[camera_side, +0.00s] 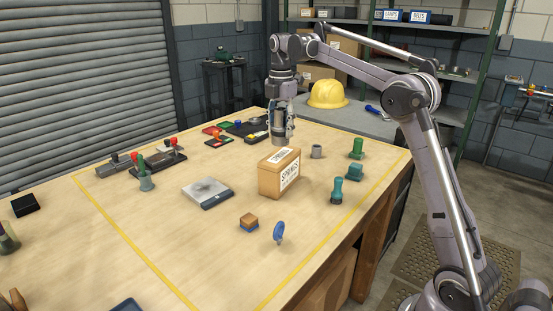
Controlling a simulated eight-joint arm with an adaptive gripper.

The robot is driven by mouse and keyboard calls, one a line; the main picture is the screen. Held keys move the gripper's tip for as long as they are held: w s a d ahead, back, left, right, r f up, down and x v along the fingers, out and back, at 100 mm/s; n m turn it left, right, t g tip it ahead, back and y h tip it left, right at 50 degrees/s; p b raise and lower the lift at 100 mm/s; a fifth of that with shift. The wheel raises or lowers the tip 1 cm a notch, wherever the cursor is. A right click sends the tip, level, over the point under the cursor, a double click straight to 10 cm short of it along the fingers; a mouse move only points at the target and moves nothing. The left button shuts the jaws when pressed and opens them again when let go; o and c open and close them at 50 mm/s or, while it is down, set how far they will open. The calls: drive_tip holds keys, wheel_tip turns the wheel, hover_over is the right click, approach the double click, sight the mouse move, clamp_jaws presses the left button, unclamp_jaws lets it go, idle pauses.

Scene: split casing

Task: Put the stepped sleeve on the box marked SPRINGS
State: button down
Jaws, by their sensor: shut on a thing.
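The box marked SPRINGS (270,180) is a tan carton with white labels, standing upright near the middle of the table. My gripper (281,131) points down just behind the box's top in the picture and is shut on a grey cylindrical thing. This looks like the stepped sleeve (281,140), but the fingers cover much of it and its steps are hard to make out. Its lower end shows a little above the line of the box top. I cannot tell whether it is over the box or behind it.
A short grey cylinder (316,152) stands right of the box, with a green part (356,148) and teal parts (337,190) farther right. A grey scale (207,192) lies left. A wooden block (249,221) and a blue part (279,232) are in front. A yellow helmet (327,94) is behind.

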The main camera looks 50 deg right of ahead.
drive_tip(key=shift+f, duration=1.8)
drive_tip(key=shift+f, duration=0.15)
drive_tip(key=c, duration=0.6)
unclamp_jaws()
wheel_tip(320, 180, up, 8)
drive_tip(key=f, duration=0.1)
drive_tip(key=s+a+r+m+t, duration=0.2)
drive_tip(key=s+a+m, duration=0.3)
drive_tip(key=a, duration=0.2)
drive_tip(key=s+a+f+m+t, duration=0.1)
drive_tip(key=s+a+f+m, duration=0.2)
drive_tip(key=s+f+m, duration=0.1)
drive_tip(key=s+a+f+m+t, duration=0.2)
drive_tip(key=s+a+f+m, duration=0.2)
drive_tip(key=s+f, duration=0.2)
drive_tip(key=s+a+f+m+t, duration=0.2)
drive_tip(key=s+f+m, duration=0.3)
drive_tip(key=s, duration=0.3)
drive_tip(key=shift+s+a+f, duration=0.15)
drive_tip(key=shift+a+f, duration=0.05)
drive_tip(key=shift+a, duration=0.65)
